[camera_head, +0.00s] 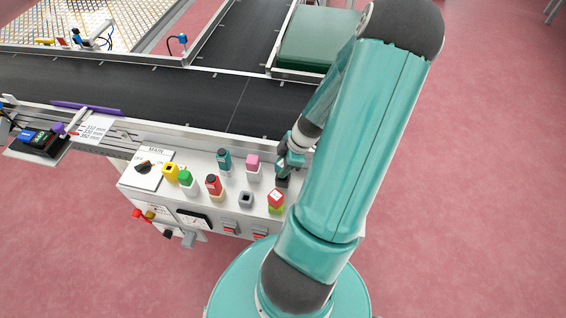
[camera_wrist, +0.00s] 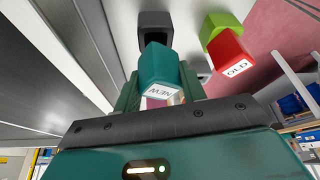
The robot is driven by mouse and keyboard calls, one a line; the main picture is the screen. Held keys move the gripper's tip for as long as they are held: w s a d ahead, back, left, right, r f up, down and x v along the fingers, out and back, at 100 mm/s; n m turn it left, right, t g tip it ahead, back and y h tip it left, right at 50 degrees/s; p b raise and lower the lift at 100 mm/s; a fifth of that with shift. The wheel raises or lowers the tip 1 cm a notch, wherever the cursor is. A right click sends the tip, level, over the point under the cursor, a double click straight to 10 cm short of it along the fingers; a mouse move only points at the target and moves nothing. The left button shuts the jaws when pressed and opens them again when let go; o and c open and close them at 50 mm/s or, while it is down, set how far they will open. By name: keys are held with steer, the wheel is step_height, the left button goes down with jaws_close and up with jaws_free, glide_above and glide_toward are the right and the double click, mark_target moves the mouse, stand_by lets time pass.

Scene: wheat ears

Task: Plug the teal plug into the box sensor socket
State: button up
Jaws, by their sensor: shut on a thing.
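A teal plug marked NEW (camera_wrist: 160,72) is held between the fingers of my gripper (camera_wrist: 160,95), which is shut on it. In the head view my gripper (camera_head: 288,160) is over the right part of the control panel. A dark grey socket (camera_wrist: 155,28) lies just beyond the plug in the wrist view; it also shows under my gripper in the head view (camera_head: 283,181). The plug overlaps the socket's near edge in the picture, and I cannot tell whether they touch. No label naming the box sensor socket is readable.
A red plug marked OLD (camera_wrist: 228,52) sits on a lime green base (camera_wrist: 218,25) close by. The panel (camera_head: 155,187) also carries pink (camera_head: 253,162), teal (camera_head: 223,158), red (camera_head: 213,184), green (camera_head: 185,178) and yellow (camera_head: 170,173) plugs, and a grey socket (camera_head: 245,199). A conveyor (camera_head: 200,97) runs behind.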

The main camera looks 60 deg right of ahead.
steer(key=shift+f, duration=0.6)
steer(key=shift+f, duration=0.35)
steer(key=shift+f, duration=0.3)
steer(key=o, duration=1.1)
steer(key=shift+f, duration=0.1)
steer(key=v, duration=1.4)
steer(key=shift+w, duration=0.1)
